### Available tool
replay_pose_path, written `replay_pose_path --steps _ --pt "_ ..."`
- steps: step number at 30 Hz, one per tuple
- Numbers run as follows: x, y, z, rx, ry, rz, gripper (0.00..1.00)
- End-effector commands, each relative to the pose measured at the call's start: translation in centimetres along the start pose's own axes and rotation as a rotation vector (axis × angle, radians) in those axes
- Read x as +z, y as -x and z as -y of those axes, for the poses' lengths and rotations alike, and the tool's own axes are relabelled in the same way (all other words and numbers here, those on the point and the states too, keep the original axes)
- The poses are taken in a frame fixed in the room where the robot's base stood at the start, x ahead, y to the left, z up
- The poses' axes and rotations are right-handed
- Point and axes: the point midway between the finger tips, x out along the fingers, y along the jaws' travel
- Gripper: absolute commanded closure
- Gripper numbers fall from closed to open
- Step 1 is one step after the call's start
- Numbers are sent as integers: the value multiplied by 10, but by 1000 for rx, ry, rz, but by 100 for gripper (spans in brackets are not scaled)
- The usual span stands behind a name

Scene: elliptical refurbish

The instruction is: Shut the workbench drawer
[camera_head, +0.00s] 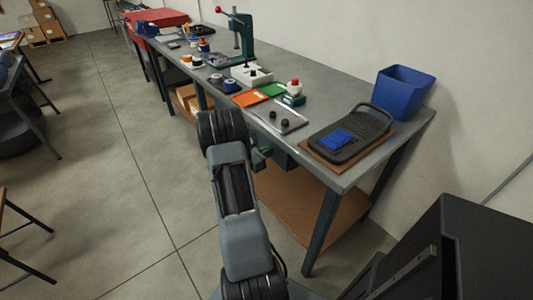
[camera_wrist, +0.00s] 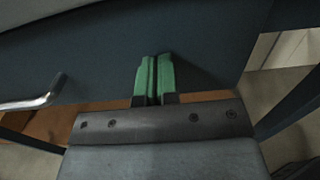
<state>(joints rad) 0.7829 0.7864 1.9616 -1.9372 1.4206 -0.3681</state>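The workbench (camera_head: 345,178) has a grey top and dark legs and runs along the wall in the head view. The drawer's dark blue front (camera_wrist: 105,55) fills much of the wrist view, with a silver bar handle (camera_wrist: 38,101) at the left. In the head view the drawer is mostly hidden behind my arm and under the top, so how far it stands out cannot be told. My gripper (camera_wrist: 155,70) has its green fingers together with nothing between them. They point at the drawer front, right of the handle; contact cannot be told. My gripper also shows in the head view (camera_head: 262,153).
On the bench top are a blue bin (camera_head: 400,92), a dark tray (camera_head: 350,135) with blue parts, a green press (camera_head: 240,38) and several small items. A brown lower shelf (camera_head: 300,205) lies underneath. Open floor (camera_head: 110,210) is at the left.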

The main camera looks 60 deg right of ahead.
Motion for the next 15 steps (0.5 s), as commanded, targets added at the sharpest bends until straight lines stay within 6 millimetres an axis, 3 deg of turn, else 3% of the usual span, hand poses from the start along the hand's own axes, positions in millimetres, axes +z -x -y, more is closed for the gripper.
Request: replay_pose_path --steps 9,15 --pt "3 -5 3 -15 -5 6 100" --pt "3 21 4 -6 -2 5 100"
